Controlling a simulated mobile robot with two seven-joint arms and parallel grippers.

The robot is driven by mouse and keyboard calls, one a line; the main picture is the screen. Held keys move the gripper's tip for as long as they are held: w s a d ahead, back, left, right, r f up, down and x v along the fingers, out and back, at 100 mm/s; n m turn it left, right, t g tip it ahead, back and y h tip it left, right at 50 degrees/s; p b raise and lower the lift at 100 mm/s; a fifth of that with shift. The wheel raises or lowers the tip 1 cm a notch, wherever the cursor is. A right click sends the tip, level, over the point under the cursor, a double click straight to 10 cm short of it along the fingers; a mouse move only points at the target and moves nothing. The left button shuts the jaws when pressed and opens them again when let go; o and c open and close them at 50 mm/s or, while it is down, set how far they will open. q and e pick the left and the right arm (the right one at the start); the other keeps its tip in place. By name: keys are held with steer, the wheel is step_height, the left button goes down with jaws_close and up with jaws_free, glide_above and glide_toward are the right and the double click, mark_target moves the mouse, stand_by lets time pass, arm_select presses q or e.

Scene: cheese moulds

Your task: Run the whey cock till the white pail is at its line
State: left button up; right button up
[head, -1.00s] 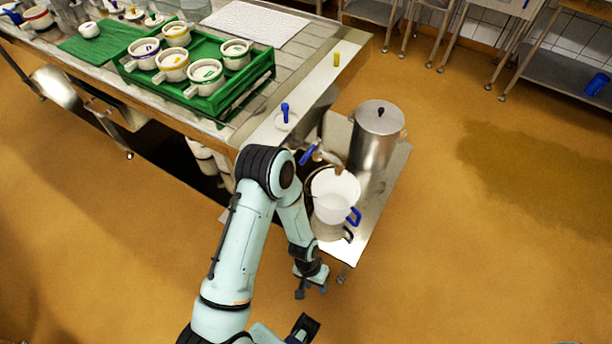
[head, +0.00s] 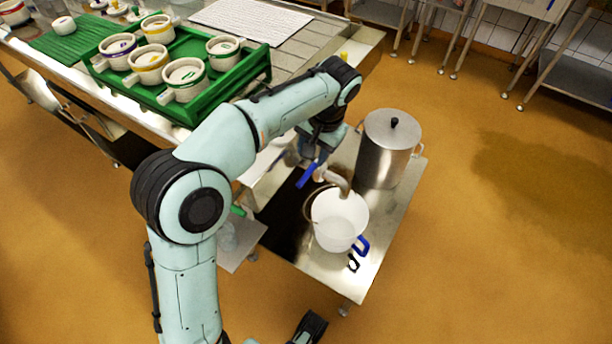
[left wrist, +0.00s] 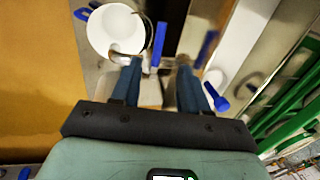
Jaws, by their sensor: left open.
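The white pail (head: 335,232) stands upright on the low steel stand under the metal spout (head: 338,182). Its inside looks whitish; I cannot make out a level or a line. It also shows in the left wrist view (left wrist: 115,28). A blue lever (head: 307,175) sits beside the spout, on its left. My left gripper (head: 312,158) is at the cock, just above the lever. In the left wrist view its fingers (left wrist: 160,85) are apart, with nothing clearly held; blue handles lie beyond them. A dark part (head: 308,327) at the bottom edge seems to be my right gripper; its fingers are unclear.
A lidded steel pot (head: 390,150) stands right behind the pail on the stand (head: 385,235). A green tray (head: 225,95) of several cheese moulds is on the table, close behind my left arm. The floor to the right is clear.

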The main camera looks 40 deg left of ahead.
mark_target(304, 178)
arm_select(q)
steer(key=f+b, duration=0.1)
steer(key=f, duration=0.2)
steer(key=a+f+b, duration=0.1)
steer(key=f, duration=0.3)
steer(key=a+f+b, duration=0.1)
steer(key=f, duration=0.3)
steer(key=shift+s+a+f, duration=0.1)
steer(key=shift+a+f, duration=0.05)
arm_select(e)
steer(key=w+d+f+t+h, duration=0.1)
steer(key=w+d+f, duration=0.1)
steer(key=w+f, duration=0.2)
steer(key=shift+w+d+f+m+t, duration=0.2)
steer(key=shift+w+d+m+t, duration=0.15)
steer(key=shift+w, duration=0.55)
arm_select(q)
jaws_close()
